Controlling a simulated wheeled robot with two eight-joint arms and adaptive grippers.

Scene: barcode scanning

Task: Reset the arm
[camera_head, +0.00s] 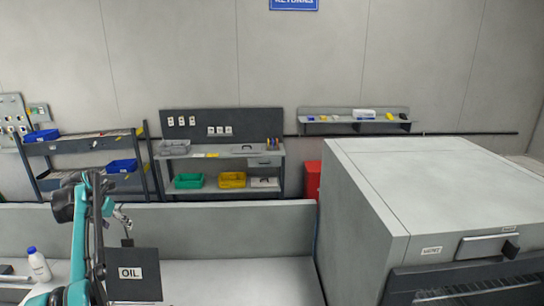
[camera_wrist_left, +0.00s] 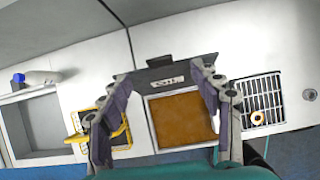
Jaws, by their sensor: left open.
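My left arm comes in at the lower left of the head view, teal and black. My left gripper (camera_head: 120,221) is partly hidden behind the arm there, near the black OIL sign. In the left wrist view its two dark fingers (camera_wrist_left: 164,82) stand well apart, with nothing held between them. A brown square panel (camera_wrist_left: 180,122) on the white worktop shows between the fingers. My right gripper is in neither view.
A black OIL sign (camera_head: 133,274) stands by my left arm. A white bottle (camera_head: 39,265) stands at far left. In the wrist view are a yellow frame (camera_wrist_left: 122,133), dark grid (camera_wrist_left: 262,98) and grey recessed tray (camera_wrist_left: 45,121). A large grey machine (camera_head: 430,190) fills the right.

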